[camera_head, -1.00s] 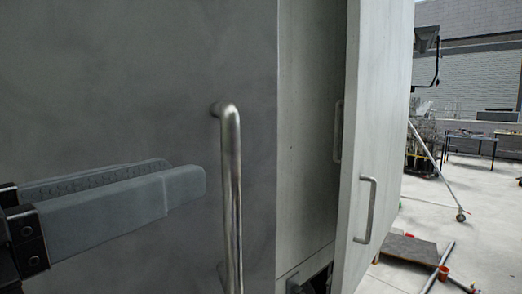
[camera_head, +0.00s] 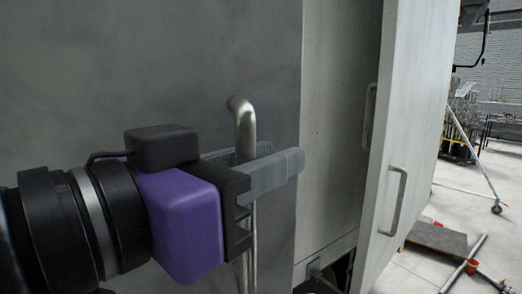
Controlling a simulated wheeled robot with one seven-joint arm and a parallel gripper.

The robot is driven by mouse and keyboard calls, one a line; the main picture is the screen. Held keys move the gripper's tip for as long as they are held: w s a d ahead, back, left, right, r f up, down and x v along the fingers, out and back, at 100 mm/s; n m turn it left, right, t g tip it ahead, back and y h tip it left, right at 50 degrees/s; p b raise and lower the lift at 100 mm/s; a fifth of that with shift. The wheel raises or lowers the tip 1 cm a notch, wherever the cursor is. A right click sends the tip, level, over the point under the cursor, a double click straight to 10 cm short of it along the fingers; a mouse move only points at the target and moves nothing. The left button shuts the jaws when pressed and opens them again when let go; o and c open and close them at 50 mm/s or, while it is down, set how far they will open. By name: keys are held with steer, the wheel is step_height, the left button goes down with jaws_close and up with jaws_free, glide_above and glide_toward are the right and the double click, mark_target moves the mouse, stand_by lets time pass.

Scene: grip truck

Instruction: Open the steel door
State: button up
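The steel door is the large grey panel (camera_head: 120,60) filling the left of the view, and it looks shut. Its upright steel bar handle (camera_head: 244,125) stands near the panel's right edge. My gripper (camera_head: 268,163) comes in from the left at the handle. The near finger crosses in front of the bar and the far finger shows behind it, so the bar runs between them. Whether the fingers press on the bar cannot be told. The purple gripper body and near finger hide part of the handle's middle.
To the right, a pale door (camera_head: 415,130) with its own handle (camera_head: 394,200) stands ajar, with a pale inner panel (camera_head: 335,130) beside it. Farther right, the concrete floor holds a dark board (camera_head: 437,238), loose pipes (camera_head: 465,262) and a tripod leg (camera_head: 472,155).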

jaws_close()
stand_by(1.4)
